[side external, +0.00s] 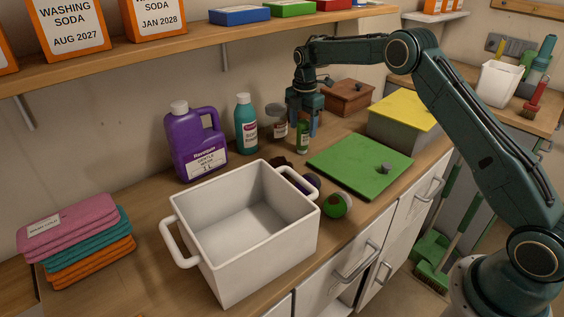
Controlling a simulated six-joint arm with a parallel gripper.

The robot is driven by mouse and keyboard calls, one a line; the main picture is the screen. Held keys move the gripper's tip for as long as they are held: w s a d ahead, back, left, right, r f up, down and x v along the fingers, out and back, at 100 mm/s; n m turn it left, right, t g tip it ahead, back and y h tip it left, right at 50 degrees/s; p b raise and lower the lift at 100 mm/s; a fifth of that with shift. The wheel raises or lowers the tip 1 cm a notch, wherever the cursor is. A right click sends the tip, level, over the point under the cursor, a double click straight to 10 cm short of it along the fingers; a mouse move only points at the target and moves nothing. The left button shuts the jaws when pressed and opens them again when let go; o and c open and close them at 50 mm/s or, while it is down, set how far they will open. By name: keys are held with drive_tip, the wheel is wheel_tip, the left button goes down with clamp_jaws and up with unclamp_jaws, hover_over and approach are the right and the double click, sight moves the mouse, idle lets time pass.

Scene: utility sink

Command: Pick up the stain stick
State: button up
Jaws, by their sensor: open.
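A small green stick with a pale label, which looks like the stain stick (303,136), stands upright on the wooden counter. My gripper (304,121) points down over it and is open. Its fingers show to the left and right of the stick's upper part; I cannot tell whether they touch it. The stick's top is partly hidden by my gripper.
A jar (276,121), a teal bottle (246,124) and a purple jug (196,146) stand to the left. A green board (358,165) lies to the right, with a brown box (347,97) behind. A white tub (267,259) and a green ball (337,205) are in front. A shelf (190,48) hangs above.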

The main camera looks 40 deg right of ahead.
sight(303, 133)
drive_tip(key=shift+f, duration=1.75)
drive_tip(key=c, duration=1.1)
drive_tip(key=shift+o, duration=0.2)
drive_tip(key=shift+r, duration=0.1)
drive_tip(key=shift+s+r, duration=0.2)
drive_tip(key=shift+r, duration=0.15)
wheel_tip(303, 133, up, 6)
drive_tip(key=shift+f, duration=0.1)
drive_tip(key=shift+s+r, duration=0.15)
drive_tip(key=shift+r, duration=0.1)
drive_tip(key=s, duration=1.9)
drive_tip(key=shift+s, duration=0.15)
